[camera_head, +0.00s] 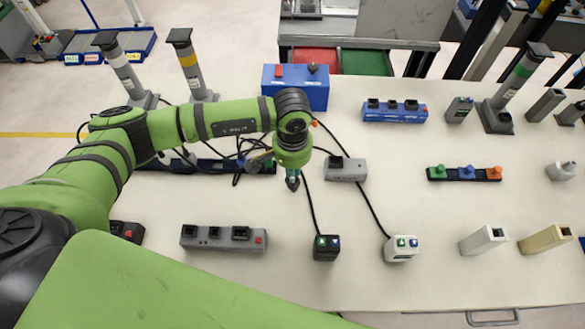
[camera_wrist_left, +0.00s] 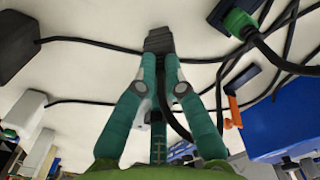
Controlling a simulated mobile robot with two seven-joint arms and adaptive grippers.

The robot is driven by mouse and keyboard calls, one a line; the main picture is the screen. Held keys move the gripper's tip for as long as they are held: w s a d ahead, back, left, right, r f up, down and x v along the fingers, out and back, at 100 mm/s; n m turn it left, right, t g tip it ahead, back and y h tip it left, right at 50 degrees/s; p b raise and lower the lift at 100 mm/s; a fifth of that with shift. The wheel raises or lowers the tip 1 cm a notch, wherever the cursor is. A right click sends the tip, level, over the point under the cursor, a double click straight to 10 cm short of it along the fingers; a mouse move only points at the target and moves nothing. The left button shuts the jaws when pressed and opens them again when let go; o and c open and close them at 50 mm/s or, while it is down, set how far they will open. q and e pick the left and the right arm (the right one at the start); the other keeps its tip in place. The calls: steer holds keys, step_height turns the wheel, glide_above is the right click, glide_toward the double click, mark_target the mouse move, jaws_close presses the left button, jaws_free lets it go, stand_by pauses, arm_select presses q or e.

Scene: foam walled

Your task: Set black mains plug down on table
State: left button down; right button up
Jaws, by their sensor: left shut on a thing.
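The black mains plug (camera_wrist_left: 158,40) is between the fingertips of my left gripper (camera_wrist_left: 159,60) in the left wrist view. The gripper is shut on it, and a black cable curves down past the fingers. In the head view my left gripper (camera_head: 292,180) points down over the middle of the pale table (camera_head: 460,212). The arm and gripper mostly hide the plug there. I cannot tell whether the plug touches the table. My right gripper is not in view.
A grey block (camera_head: 346,169) is just right of the gripper, with cables around it. A black box (camera_head: 326,247) and a white box (camera_head: 401,248) stand nearer. A blue box (camera_head: 296,88) is behind. A grey socket strip (camera_head: 223,238) lies front left. Table between holds clear patches.

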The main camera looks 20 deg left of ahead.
arm_select(q)
steer(key=c, duration=1.3)
jaws_free()
steer(key=shift+r+p, duration=0.15)
steer(key=shift+p, duration=0.15)
steer(key=shift+r+b, duration=0.2)
steer(key=shift+b, duration=0.1)
step_height(320, 180, up, 11)
steer(key=b, duration=0.4)
steer(key=shift+f, duration=0.2)
steer(key=shift+r, duration=0.45)
